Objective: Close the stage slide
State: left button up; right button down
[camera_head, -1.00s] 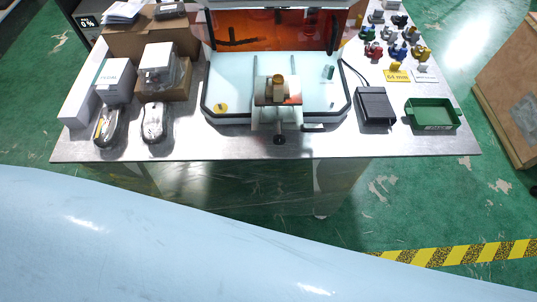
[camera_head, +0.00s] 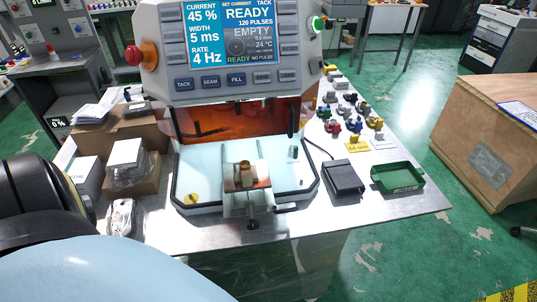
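The stage slide (camera_head: 247,204) is a pale carriage at the front middle of the machine (camera_head: 240,85). It sticks out past the front edge of the machine's white base. A small brass-coloured part (camera_head: 245,173) sits on top of it, on a copper-toned plate. A dark round knob (camera_head: 253,225) is at the slide's near end. The orange window (camera_head: 235,125) of the machine is behind the slide. Neither of my grippers is in view. A dark, rounded arm link of mine shows at the left edge.
A black pedal box (camera_head: 343,178) and a green tray (camera_head: 397,180) lie right of the machine. Several coloured small parts lie behind them. A wooden crate (camera_head: 490,140) stands at the right.

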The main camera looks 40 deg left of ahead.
aim_at(236, 205)
jog(key=k, duration=0.55)
jog(key=u, duration=1.6)
